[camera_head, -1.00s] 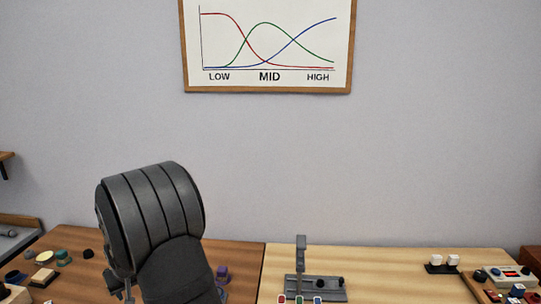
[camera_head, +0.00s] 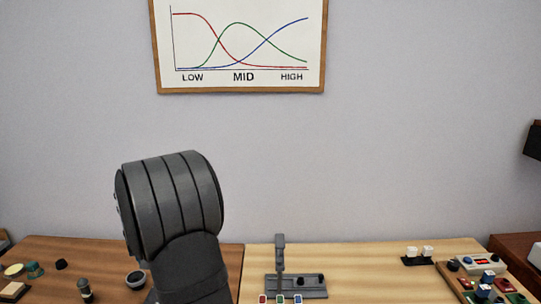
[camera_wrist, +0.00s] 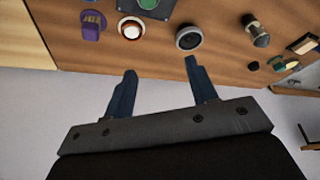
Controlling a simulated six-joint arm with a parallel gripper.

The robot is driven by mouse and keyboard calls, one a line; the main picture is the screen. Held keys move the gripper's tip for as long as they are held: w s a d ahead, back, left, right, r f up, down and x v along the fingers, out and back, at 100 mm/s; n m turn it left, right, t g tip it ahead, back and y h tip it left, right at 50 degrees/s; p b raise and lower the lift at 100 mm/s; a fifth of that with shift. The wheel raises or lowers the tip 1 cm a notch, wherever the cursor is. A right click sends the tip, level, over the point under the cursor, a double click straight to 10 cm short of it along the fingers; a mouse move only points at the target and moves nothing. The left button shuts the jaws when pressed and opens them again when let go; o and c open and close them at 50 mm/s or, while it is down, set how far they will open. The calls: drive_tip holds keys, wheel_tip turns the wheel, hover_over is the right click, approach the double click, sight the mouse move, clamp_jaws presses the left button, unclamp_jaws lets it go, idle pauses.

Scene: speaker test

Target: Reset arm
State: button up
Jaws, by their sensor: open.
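My gripper (camera_wrist: 160,68) shows in the wrist view with its two blue-grey fingers spread apart and nothing between them. Its fingertips are near the edge of the brown wooden table (camera_wrist: 200,75), with a round dark speaker-like part (camera_wrist: 188,37) and a white-rimmed round part (camera_wrist: 131,28) just beyond. Whether the fingers are above or beside the table is unclear. In the head view only my dark ribbed arm link rises at left of centre, and my gripper is not visible there.
A purple block (camera_wrist: 93,25) and an upright cylinder (camera_wrist: 256,32) stand on the brown table. On the lighter table half are a grey stand (camera_head: 297,287), two white blocks on a dark base (camera_head: 418,254) and a loaded tray (camera_head: 450,283). A framed chart (camera_head: 240,88) hangs on the wall.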

drive_tip(key=w+d+m, duration=0.2)
drive_tip(key=w+d, duration=0.4)
drive_tip(key=d, duration=0.2)
drive_tip(key=w+d+m+h, duration=0.1)
drive_tip(key=w+d+m, duration=0.1)
drive_tip(key=w+d, duration=0.4)
drive_tip(key=d, duration=0.3)
drive_tip(key=shift+d+t, duration=0.25)
drive_tip(key=shift+t, duration=0.15)
drive_tip(key=shift+r, duration=0.1)
